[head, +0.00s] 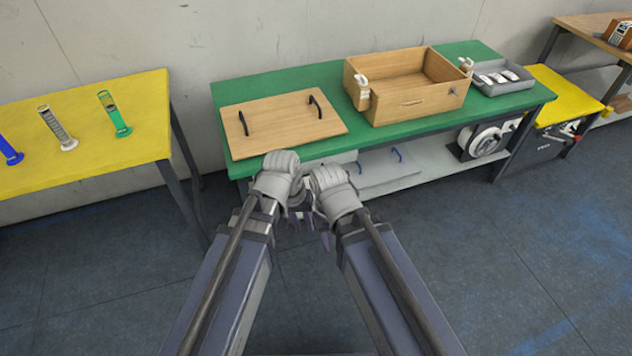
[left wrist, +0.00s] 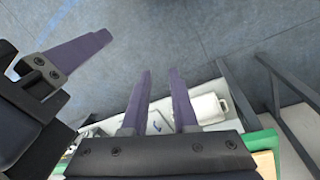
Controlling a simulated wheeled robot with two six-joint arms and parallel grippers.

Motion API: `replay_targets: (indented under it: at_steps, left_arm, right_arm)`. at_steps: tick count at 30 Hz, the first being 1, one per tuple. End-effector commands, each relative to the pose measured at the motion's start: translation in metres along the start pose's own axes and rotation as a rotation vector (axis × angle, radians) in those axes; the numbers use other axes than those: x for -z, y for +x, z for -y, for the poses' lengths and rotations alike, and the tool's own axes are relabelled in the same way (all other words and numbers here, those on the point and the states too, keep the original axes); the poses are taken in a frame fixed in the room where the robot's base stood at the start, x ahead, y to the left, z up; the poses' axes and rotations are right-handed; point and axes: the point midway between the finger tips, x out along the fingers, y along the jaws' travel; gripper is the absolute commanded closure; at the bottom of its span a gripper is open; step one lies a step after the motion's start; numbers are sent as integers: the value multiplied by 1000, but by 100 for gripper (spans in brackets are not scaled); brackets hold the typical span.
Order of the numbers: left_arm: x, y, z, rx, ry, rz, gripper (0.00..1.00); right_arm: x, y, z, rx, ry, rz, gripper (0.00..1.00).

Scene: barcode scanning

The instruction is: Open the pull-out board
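A flat wooden board (head: 283,127) with two black handles lies on the left part of the green table (head: 190,93). A pale panel with blue handles (head: 392,170) lies on the shelf below. I cannot tell which of these is the pull-out board. My left gripper (head: 298,216) hangs in front of the table's front edge, apart from both boards. Its two purple fingers (left wrist: 160,72) are apart with nothing between them in the left wrist view. My right gripper (head: 325,238) hangs close beside it, mostly hidden by its wrist; one finger shows in the left wrist view (left wrist: 75,52).
An open wooden box (head: 425,103) and a grey tray (head: 507,84) stand on the table's right part. A white reel-like device (head: 487,140) sits on the shelf's right end. A yellow table (head: 95,135) stands at left. The floor in front is clear.

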Motion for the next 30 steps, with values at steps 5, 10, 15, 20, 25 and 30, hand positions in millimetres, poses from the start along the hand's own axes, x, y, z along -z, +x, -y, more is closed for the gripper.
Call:
replay_targets:
  at_steps: [5, 10, 15, 20, 25, 30]
  left_arm:
    - [56, 76, -6, -220, -189, -73, 73]
    - [108, 116, -7, -435, -379, -130, 73]
    - [162, 146, 3, -654, -576, -176, 73]
    - [211, 166, 25, -863, -763, -208, 73]
    - [254, 177, 55, -1062, -935, -223, 73]
    - [281, 179, 81, -1202, -1051, -225, 73]
  right_arm:
    - [5, 86, 8, -1, -3, -1, 50]
    - [9, 145, 14, -2, -6, -2, 50]
    - [13, 205, 19, -2, -8, -3, 50]
    - [16, 260, 24, -3, -10, -3, 50]
    - [19, 308, 29, -3, -13, -4, 50]
    - [21, 336, 31, -4, -14, -4, 50]
